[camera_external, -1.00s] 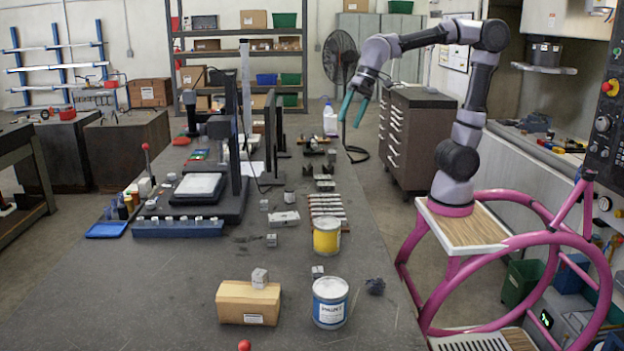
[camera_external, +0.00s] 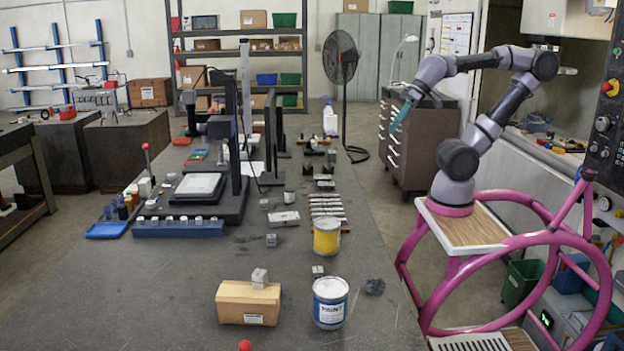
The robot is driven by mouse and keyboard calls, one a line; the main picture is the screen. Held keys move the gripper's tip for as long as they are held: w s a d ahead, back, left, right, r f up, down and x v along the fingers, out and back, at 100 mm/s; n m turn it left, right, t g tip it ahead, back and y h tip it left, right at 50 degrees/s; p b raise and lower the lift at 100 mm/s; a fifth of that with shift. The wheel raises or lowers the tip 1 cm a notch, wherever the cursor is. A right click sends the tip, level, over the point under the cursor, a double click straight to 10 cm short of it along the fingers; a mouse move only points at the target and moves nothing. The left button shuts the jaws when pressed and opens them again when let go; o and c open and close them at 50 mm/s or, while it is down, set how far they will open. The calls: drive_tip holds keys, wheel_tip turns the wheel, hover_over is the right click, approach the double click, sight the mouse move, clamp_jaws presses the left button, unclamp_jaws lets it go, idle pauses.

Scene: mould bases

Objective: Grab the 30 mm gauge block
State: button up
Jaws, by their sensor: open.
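Several small grey metal blocks are in view. One block (camera_external: 259,278) sits on top of a cardboard box (camera_external: 238,302). Another block (camera_external: 271,240) lies on the dark bench left of the yellow can, and a third block (camera_external: 318,271) lies between the two cans. Their size marks are too small to read, so I cannot tell which is 30 mm. My gripper (camera_external: 396,127), with teal fingers, is open and empty. It is in the air right of the bench, far from these blocks, and its fingers overlap in this view.
A yellow can (camera_external: 326,237) and a blue-and-white paint can (camera_external: 330,303) stand on the bench. A red ball (camera_external: 245,345) is at the near edge. A dark stand (camera_external: 226,205) is at the left. A drawer cabinet (camera_external: 424,150) stands behind my arm.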

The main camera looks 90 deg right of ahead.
drive_tip(key=c, duration=0.4)
drive_tip(key=shift+c, duration=0.2)
drive_tip(key=shift+w, duration=0.1)
drive_tip(key=m+g+y, duration=0.1)
drive_tip(key=m+g, duration=0.6)
drive_tip(key=m, duration=0.6)
hover_over(271, 236)
drive_tip(key=d, duration=0.2)
drive_tip(key=f, duration=2.8)
drive_tip(key=shift+d, duration=0.2)
drive_tip(key=shift+a+x, duration=0.15)
drive_tip(key=shift+x, duration=1.35)
drive_tip(key=shift+a+x, duration=0.15)
drive_tip(key=shift+x, duration=1.35)
